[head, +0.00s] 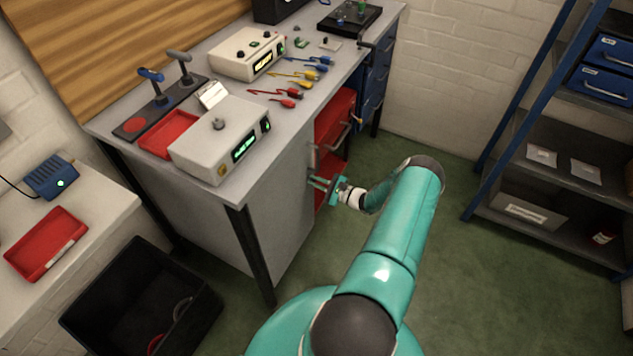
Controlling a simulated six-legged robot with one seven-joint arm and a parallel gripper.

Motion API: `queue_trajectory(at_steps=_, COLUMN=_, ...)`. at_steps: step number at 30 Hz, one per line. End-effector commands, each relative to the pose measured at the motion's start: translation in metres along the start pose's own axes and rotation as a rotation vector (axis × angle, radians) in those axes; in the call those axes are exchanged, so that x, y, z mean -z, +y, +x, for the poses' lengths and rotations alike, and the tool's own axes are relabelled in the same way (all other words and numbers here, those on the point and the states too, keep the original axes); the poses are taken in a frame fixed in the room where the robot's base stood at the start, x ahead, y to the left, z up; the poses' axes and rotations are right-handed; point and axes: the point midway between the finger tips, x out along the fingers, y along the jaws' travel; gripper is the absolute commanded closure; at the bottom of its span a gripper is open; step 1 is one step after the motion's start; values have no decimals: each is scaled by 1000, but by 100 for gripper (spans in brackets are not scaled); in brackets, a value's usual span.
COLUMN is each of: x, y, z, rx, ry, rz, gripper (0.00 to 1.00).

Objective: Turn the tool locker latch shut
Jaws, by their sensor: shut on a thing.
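My gripper (316,183) is teal and reaches the right edge of the locker front from the right. Its jaws are shut on the latch, which is small and mostly hidden between the fingers. I cannot tell the latch's angle from this view.
The workbench (225,187) overhangs above. A black bin (190,327) stands on the floor at lower left. A shelf rack (520,185) stands at right. Green floor lies open between.

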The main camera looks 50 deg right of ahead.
Motion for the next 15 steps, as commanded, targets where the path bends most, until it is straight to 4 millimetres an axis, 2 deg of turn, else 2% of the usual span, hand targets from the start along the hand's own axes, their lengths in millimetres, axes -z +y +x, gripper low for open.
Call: queue_trajectory(at_steps=15, x=1, y=2, z=0, rx=1, ry=1, rz=-490, gripper=100)
